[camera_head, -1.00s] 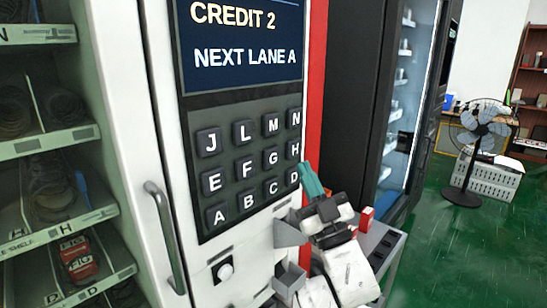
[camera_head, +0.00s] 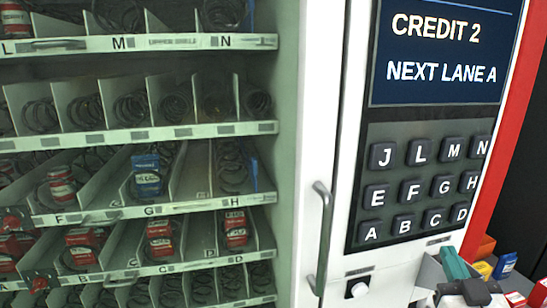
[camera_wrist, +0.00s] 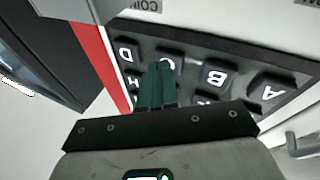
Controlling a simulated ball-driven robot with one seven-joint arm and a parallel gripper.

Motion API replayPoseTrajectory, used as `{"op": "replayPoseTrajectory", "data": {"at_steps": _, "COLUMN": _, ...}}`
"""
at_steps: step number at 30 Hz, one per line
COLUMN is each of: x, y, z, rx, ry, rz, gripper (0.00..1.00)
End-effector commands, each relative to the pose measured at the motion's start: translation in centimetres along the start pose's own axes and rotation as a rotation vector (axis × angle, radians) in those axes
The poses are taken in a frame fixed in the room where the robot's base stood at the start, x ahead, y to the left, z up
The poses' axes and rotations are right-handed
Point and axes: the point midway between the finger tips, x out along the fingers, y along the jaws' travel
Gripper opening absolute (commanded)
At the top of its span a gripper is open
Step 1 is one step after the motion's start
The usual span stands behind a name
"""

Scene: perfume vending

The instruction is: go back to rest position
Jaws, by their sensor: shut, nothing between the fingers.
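The vending machine's keypad (camera_head: 425,190) has dark lettered keys under a screen (camera_head: 440,55) that reads CREDIT 2 above a line naming lane A. My gripper (camera_head: 447,255), with green fingers, is at the lower right, in front of the machine just below the keypad in the head view. In the wrist view, my gripper (camera_wrist: 158,68) has its fingers together and empty, overlapping the keypad (camera_wrist: 215,75), which appears upside down. Whether the fingers touch the keys cannot be told.
Shelves (camera_head: 150,217) with coils and several red and blue boxes fill the left. A metal handle (camera_head: 323,238) stands out from the white door frame. Small coloured boxes (camera_head: 505,265) are beside my gripper at the right.

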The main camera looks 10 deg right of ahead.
Motion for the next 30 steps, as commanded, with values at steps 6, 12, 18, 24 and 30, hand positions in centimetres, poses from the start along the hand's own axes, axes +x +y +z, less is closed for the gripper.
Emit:
{"op": "replayPoseTrajectory", "data": {"at_steps": 6, "x": -5.4, "y": -5.1, "z": 8.9, "rx": 0.055, "ry": -0.453, "rz": -0.124, "gripper": 0.00}}
{"op": "replayPoseTrajectory", "data": {"at_steps": 12, "x": -14.1, "y": -9.2, "z": 15.1, "rx": 0.049, "ry": -0.871, "rz": -0.274, "gripper": 0.00}}
{"op": "replayPoseTrajectory", "data": {"at_steps": 18, "x": -24.9, "y": -11.5, "z": 18.2, "rx": -0.013, "ry": -1.275, "rz": -0.449, "gripper": 0.00}}
{"op": "replayPoseTrajectory", "data": {"at_steps": 24, "x": -33.4, "y": -8.5, "z": 21.9, "rx": -0.070, "ry": -1.570, "rz": -0.433, "gripper": 0.00}}
{"op": "replayPoseTrajectory", "data": {"at_steps": 30, "x": -36.5, "y": -7.2, "z": 22.8, "rx": -0.089, "ry": -1.673, "rz": -0.418, "gripper": 0.00}}
